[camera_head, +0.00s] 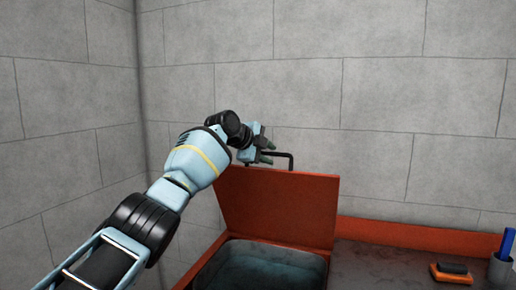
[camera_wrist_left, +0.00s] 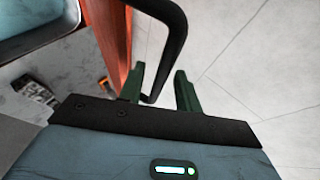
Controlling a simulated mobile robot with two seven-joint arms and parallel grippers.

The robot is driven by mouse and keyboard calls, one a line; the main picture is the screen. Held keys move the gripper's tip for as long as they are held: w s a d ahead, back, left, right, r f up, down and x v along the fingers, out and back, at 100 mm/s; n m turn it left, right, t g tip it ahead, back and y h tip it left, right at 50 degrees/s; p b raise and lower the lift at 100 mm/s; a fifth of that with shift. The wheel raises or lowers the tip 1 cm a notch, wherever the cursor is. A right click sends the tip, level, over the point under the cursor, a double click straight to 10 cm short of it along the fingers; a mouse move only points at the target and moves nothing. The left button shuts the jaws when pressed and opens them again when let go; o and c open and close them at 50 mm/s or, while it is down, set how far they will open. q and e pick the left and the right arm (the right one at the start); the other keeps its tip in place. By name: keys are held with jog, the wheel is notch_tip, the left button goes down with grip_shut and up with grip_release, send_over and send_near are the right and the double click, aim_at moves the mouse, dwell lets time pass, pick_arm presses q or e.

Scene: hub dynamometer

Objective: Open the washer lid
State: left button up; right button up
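The washer lid (camera_head: 280,208) is an orange-red panel that stands raised, close to upright, at the back of the washer basin (camera_head: 262,262). Its edge shows at the upper left of the left wrist view (camera_wrist_left: 110,32). A black bent handle (camera_head: 291,159) sticks out at the lid's top edge. My left gripper (camera_head: 268,152) is at the lid's top edge beside the handle. In the left wrist view its green fingers (camera_wrist_left: 160,72) are apart, with the handle's lower bar (camera_wrist_left: 152,92) in the gap and room beside it. My right gripper is not in view.
A dark worktop (camera_head: 380,262) extends right of the basin, with an orange-and-black brush-like block (camera_head: 452,272) and a grey cup (camera_head: 500,268) holding something blue (camera_head: 507,243). A grey block wall (camera_head: 340,70) stands close behind the lid.

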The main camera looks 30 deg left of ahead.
pick_arm(q)
jog(key=v, duration=0.5)
jog(key=shift+s+a+r+p, duration=0.15)
jog(key=shift+s+r+p, duration=0.05)
jog(key=shift+s+p, duration=0.15)
jog(key=shift+s+a+r, duration=0.1)
jog(key=shift+s+r, duration=0.15)
jog(key=shift+s, duration=0.25)
jog(key=shift+f, duration=0.1)
